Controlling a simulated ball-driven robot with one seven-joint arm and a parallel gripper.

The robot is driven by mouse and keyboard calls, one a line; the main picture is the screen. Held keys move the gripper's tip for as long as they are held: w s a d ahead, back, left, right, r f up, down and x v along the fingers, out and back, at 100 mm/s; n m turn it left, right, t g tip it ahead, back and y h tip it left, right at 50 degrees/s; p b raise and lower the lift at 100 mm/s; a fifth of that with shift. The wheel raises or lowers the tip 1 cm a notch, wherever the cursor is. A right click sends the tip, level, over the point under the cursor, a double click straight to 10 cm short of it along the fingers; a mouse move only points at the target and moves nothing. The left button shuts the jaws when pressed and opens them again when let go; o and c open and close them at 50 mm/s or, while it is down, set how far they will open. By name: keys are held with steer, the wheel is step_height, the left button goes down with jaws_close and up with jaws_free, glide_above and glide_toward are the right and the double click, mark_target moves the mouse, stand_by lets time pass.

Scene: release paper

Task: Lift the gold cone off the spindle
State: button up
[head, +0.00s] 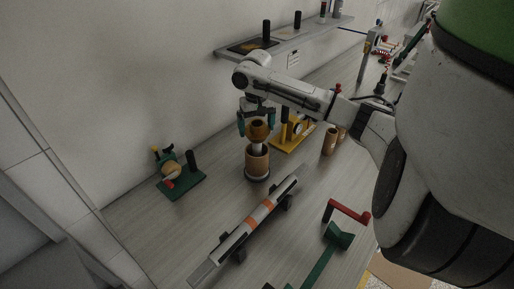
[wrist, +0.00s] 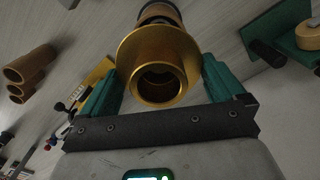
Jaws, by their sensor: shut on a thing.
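The gold cone (wrist: 158,62) sits between the two green fingers of my gripper (wrist: 160,88) in the wrist view, with its round hollow end facing the camera. In the head view the gold cone (head: 258,130) is above a tan roll (head: 257,163) that stands on a dark round base on the bench. My gripper (head: 257,124) comes down from above and is shut on the cone, one finger on each side. The spindle itself is hidden, and I cannot tell whether the cone still touches it.
A green stand with a tan spool (head: 172,171) is on the left. A yellow stand (head: 291,136) and brown tubes (head: 330,141) are behind to the right. A long striped bar (head: 247,226) lies in front, near a red-handled green tool (head: 340,235). A wall shelf (head: 284,38) hangs behind.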

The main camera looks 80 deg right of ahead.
steer(key=shift+r, duration=2.3)
